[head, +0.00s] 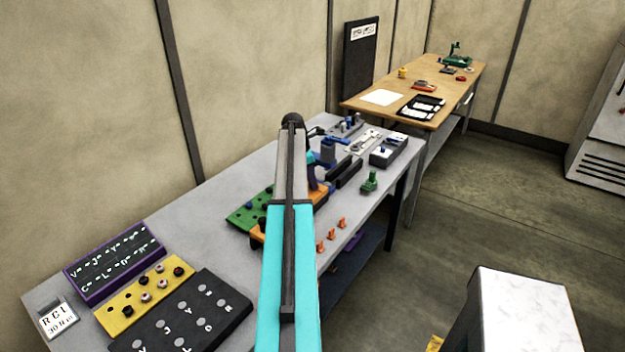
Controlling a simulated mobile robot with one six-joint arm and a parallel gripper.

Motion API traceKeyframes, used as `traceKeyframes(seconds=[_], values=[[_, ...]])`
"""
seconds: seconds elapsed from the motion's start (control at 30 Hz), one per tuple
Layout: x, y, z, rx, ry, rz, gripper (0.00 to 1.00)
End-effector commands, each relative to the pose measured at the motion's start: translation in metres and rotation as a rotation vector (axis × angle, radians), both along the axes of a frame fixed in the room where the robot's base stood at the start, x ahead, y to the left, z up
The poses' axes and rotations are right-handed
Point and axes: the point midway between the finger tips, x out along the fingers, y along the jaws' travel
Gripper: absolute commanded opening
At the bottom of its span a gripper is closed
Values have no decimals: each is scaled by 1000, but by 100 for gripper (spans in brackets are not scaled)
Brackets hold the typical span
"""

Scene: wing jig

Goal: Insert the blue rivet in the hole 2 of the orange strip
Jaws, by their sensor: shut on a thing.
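The orange strip (320,196) lies on the grey bench, beside and partly over a green strip (245,214). My arm crosses in front and hides the strip's middle, so its holes cannot be counted and hole 2 cannot be picked out. My gripper (313,186) points down just behind the arm, over the right end of the orange strip. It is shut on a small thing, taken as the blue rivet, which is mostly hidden. I cannot tell whether the rivet touches the strip or is in a hole.
Black blocks (347,172), a green part (370,181) and orange clips (331,234) stand to the right. A yellow strip (147,296), a purple-edged panel (115,262) and a black board (182,318) fill the near end. A wooden table (447,82) stands beyond.

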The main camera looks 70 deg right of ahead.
Motion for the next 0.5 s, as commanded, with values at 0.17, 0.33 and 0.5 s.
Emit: traceKeyframes(seconds=[0.17, 0.33, 0.5], values=[[0, 0, -2, 0, 0, 0, 0], [0, 0, -2, 0, 0, 0, 0], [0, 0, -2, 0, 0, 0, 42]])
